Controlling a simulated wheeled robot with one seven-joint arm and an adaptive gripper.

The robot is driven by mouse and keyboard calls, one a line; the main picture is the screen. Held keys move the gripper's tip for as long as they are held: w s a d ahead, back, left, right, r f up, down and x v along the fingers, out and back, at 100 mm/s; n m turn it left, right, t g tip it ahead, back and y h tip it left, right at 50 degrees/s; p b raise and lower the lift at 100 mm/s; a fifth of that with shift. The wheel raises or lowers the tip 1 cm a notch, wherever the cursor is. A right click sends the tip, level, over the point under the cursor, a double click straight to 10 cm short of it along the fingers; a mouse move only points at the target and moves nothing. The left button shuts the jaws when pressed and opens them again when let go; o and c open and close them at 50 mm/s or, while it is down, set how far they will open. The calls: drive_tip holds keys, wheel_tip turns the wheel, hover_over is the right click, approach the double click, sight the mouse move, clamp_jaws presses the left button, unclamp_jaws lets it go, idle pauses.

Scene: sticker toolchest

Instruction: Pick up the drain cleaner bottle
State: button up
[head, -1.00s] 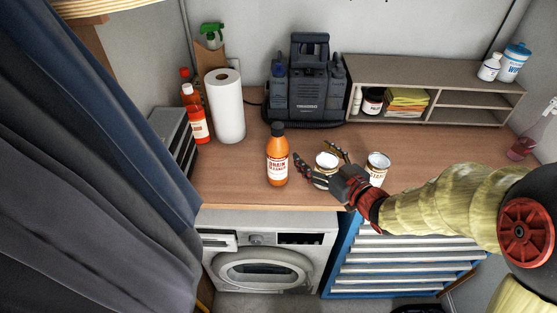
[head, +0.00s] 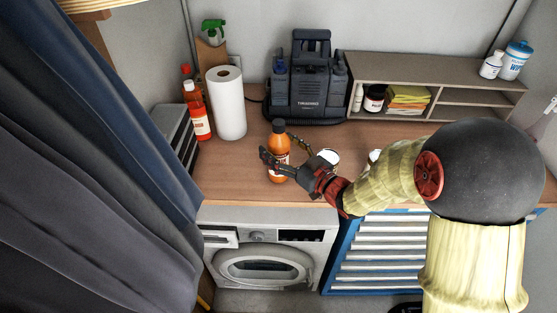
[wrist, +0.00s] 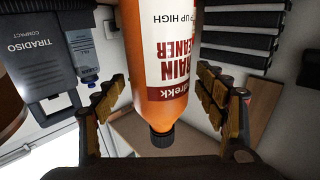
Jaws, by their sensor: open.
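The drain cleaner bottle (head: 279,142) is orange with a dark cap and a white label, and stands upright on the wooden worktop. My gripper (head: 284,157) is open, with its fingers on either side of the bottle in the head view. In the wrist view the bottle (wrist: 168,70) appears upside down between the two spread finger pads (wrist: 158,108). Gaps show between the bottle and both fingers there. My gripper hides part of the bottle's lower front in the head view.
A can (head: 328,158) stands just right of the bottle, and another (head: 374,157) is mostly hidden by my arm. A paper towel roll (head: 227,104), orange bottles (head: 197,113) and a dark machine (head: 309,80) stand behind. The worktop (head: 235,178) is clear at front left.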

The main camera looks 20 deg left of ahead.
drive_tip(key=shift+a, duration=0.1)
drive_tip(key=shift+c, duration=1.4)
drive_tip(key=c, duration=1.5)
clamp_jaws()
drive_tip(key=shift+w+r, duration=0.1)
